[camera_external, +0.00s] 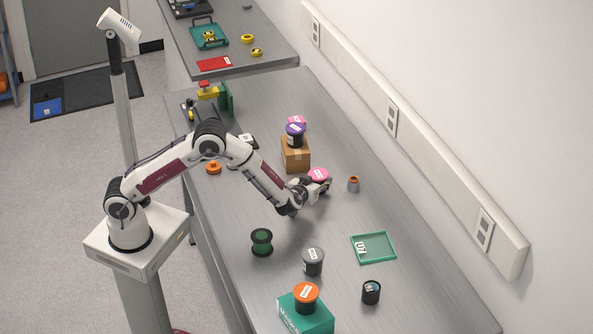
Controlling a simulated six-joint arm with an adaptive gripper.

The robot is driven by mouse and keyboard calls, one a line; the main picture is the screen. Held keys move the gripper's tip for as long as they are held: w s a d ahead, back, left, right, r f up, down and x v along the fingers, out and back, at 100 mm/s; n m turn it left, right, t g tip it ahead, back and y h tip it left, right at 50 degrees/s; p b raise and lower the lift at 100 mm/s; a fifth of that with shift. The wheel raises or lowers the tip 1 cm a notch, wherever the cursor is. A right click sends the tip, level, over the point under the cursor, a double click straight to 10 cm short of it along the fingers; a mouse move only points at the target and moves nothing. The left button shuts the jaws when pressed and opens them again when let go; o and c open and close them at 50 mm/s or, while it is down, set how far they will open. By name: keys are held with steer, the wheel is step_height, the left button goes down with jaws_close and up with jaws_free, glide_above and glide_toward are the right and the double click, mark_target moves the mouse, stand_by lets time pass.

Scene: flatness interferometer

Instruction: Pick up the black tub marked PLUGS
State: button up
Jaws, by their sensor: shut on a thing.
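My gripper (322,187) is at the middle of the bench, shut on a tub with a pink lid (318,174). The lid carries a white label, and the fingers hide most of the tub's body. Whether the tub is lifted off the bench is hard to tell. Other dark tubs are in view: one with a purple lid (296,131) on a cardboard box, one with a grey lid (313,264) on the bench, and one with an orange lid (306,293) on a teal box. The lid labels are too small to read, so I cannot tell which says PLUGS.
The cardboard box (295,157) stands just behind my gripper, with another pink lid (297,119) beyond. A small grey-orange pot (353,184) is close on the right. A green spool (262,242), green tray (388,236) and black cup (371,292) stand nearer the front.

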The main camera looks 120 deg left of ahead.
mark_target(319, 173)
steer(key=shift+r, duration=0.15)
steer(key=shift+r, duration=4.85)
